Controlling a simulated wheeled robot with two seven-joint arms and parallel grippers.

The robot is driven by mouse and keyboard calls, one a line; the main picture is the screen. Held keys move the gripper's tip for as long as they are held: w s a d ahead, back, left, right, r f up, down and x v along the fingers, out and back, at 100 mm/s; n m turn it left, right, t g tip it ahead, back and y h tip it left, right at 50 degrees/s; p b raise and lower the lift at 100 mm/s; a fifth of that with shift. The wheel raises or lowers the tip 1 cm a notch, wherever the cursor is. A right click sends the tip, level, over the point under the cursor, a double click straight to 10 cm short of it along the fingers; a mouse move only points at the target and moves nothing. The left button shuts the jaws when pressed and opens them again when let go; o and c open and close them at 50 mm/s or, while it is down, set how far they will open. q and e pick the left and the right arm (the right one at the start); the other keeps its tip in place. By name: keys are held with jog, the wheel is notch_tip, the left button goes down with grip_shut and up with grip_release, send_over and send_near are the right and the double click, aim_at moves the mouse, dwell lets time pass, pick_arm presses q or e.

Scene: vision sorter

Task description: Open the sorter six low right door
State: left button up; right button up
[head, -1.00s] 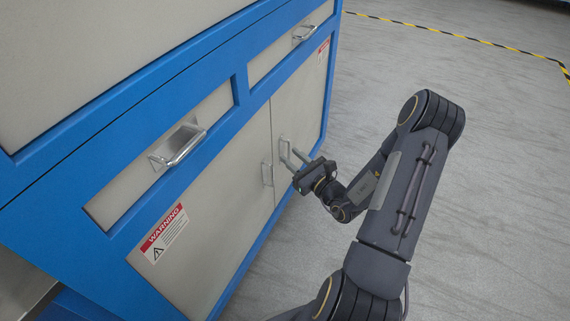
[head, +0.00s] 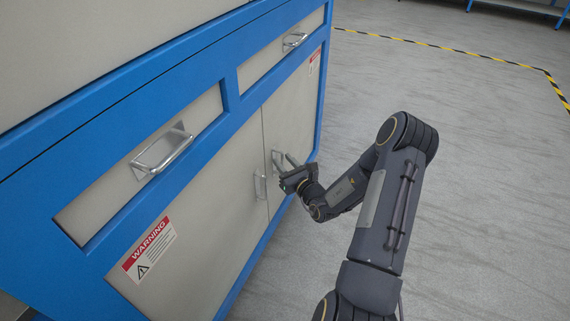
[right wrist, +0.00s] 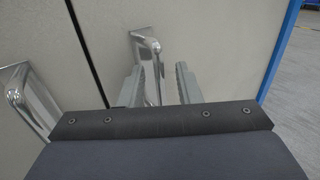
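The low right door (head: 293,115) of the blue-framed cabinet is a beige panel, closed flush with its frame. Its silver bar handle (head: 275,160) is near the door's left edge. My right gripper (head: 284,164) is at this handle, its fingers pointing at the door. In the right wrist view my right gripper (right wrist: 161,70) has its two fingers apart, with the handle (right wrist: 149,50) running down between them, nearer the left finger. The handle's lower part is hidden by the gripper. Contact with the handle cannot be told. My left gripper is not in view.
The closed low left door (head: 205,210) has its own handle (head: 259,186), close to my gripper; it also shows in the wrist view (right wrist: 30,95). Drawers with handles (head: 163,153) are above. Open grey floor (head: 480,150) lies to the right, with yellow-black tape (head: 440,52).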

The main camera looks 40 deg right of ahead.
grip_shut()
